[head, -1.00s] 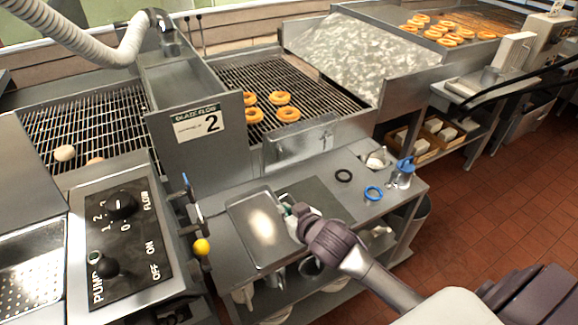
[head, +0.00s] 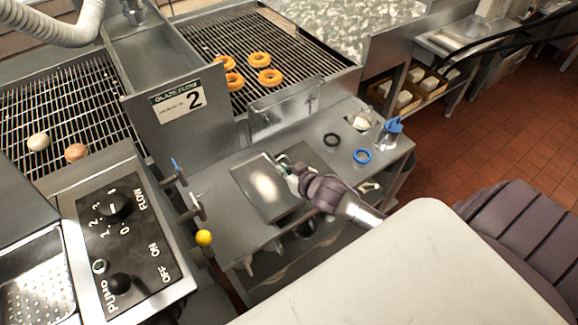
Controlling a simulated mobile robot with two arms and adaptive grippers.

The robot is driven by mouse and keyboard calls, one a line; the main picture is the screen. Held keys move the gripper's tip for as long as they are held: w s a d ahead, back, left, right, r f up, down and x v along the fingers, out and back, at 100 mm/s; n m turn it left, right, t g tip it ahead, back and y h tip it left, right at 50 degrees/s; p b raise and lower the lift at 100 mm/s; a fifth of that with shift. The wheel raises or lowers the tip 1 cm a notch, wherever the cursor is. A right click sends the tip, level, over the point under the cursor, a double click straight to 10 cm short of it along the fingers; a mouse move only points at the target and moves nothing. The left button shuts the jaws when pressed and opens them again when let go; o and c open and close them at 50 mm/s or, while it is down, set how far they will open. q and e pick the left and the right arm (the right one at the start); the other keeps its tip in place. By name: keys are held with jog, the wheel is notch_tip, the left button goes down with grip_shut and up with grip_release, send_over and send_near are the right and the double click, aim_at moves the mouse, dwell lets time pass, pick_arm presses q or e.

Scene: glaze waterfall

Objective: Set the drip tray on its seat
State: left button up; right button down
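A flat, shiny metal tray (head: 264,190), which looks like the drip tray, lies on the steel bench (head: 228,222) below the glaze unit. My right gripper (head: 287,170) is at the tray's right edge, its fingers small and partly hidden by its own body. I cannot tell whether the fingers are closed on the rim or only beside it. A darker flat panel (head: 312,158) lies just right of the tray, partly behind the gripper. I cannot make out for certain which surface is the tray's seat. My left gripper is not in view.
A yellow-knobbed lever (head: 204,238) and a control panel (head: 118,235) are at left. Doughnuts (head: 264,60) lie on the wire conveyor behind.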

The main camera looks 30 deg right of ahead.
aim_at(263, 186)
jog(key=shift+a+f+b, duration=0.25)
jog(key=shift+a+b, duration=0.1)
jog(key=shift+a, duration=0.25)
jog(key=shift+a+f+b, duration=0.4)
jog(key=shift+a+b, duration=0.15)
jog(key=shift+a, duration=0.2)
jog(key=shift+a+f+b, duration=0.4)
jog(key=shift+a+b, duration=0.1)
jog(key=shift+a, duration=0.2)
jog(key=shift+s+a+f+b, duration=0.1)
jog(key=shift+a+b, duration=0.3)
jog(key=shift+a, duration=1.05)
jog(key=shift+s+a+f+b, duration=0.15)
jog(key=shift+a+b, duration=0.5)
jog(key=shift+a, duration=1.15)
jog(key=shift+a+f+b, duration=0.15)
jog(key=shift+a+b, duration=0.5)
jog(key=shift+a, duration=1.1)
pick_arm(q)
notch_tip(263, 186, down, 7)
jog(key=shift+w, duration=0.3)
pick_arm(e)
jog(key=shift+f, duration=0.45)
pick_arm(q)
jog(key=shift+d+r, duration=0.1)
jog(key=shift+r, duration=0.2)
pick_arm(e)
jog(key=shift+s, duration=0.1)
